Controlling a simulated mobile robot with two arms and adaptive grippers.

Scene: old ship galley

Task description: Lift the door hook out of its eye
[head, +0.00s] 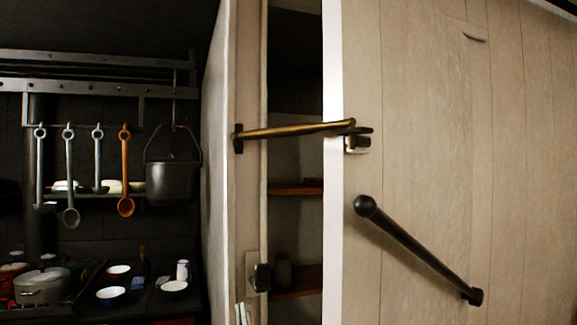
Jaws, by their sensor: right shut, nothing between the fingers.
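The door hook (295,130) is a long brass-coloured bar. Its left end is held by a dark mount (238,139) on the door frame. The bar runs nearly level to the right across the gap to the pale door (430,120). Its right end lies at the eye (363,141), a small dark fitting on a whitish plate at the door's edge. Dark parts overlap there, so I cannot tell how deep the tip sits. I can make out neither gripper in the head view, and nothing visibly touches the hook.
A black diagonal bar handle (415,247) stands out from the door below the eye. A dark catch (262,277) is on the frame. Shelves (295,188) show through the gap. At left are hanging ladles (69,185), a black pot (173,180) and a cluttered stove top.

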